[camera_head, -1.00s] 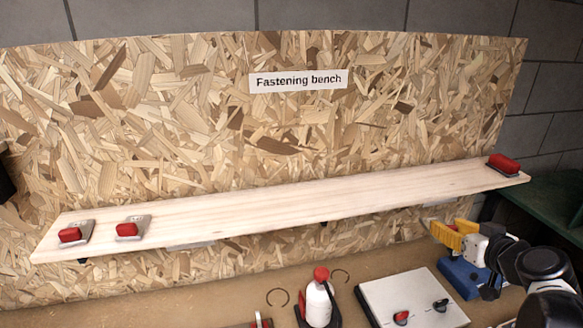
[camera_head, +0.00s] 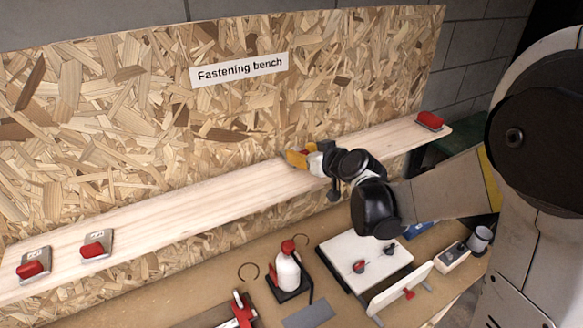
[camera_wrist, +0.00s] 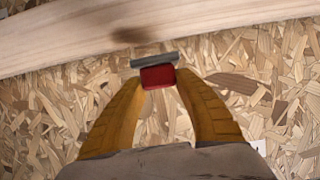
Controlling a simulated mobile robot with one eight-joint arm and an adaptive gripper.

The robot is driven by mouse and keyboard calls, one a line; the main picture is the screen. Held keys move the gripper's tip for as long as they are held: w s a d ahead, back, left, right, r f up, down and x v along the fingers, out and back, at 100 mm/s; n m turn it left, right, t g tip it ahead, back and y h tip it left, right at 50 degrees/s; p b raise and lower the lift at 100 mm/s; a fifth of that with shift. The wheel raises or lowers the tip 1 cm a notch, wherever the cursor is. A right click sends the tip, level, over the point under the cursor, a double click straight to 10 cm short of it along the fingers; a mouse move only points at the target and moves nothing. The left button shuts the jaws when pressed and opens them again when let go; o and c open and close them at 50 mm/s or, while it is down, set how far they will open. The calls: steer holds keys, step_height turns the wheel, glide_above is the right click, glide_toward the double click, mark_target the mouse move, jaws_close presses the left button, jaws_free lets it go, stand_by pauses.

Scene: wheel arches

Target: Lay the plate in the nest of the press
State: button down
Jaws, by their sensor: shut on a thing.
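My gripper (camera_head: 292,158) has yellow fingers and is at the height of the long wooden shelf, right of its middle. In the wrist view my gripper (camera_wrist: 158,78) is shut on a red grip (camera_wrist: 157,77) with a thin grey plate (camera_wrist: 155,60) across its end. In the head view the held plate cannot be made out behind the fingers. I cannot identify the press or its nest with certainty; a blue object (camera_head: 416,230) on the bench is partly hidden by my arm.
The shelf (camera_head: 200,193) carries red-gripped grey pieces at left (camera_head: 97,245), far left (camera_head: 33,266) and far right (camera_head: 430,121).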

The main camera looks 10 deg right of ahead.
mark_target(294, 178)
steer(key=shift+w+a+f, duration=0.2)
steer(key=shift+a+f, duration=0.35)
steer(key=shift+a, duration=0.35)
step_height(294, 178, down, 4)
steer(key=shift+w+f, duration=0.1)
steer(key=shift+b, duration=0.3)
steer(key=c, duration=1)
jaws_free()
steer(key=shift+o, duration=0.2)
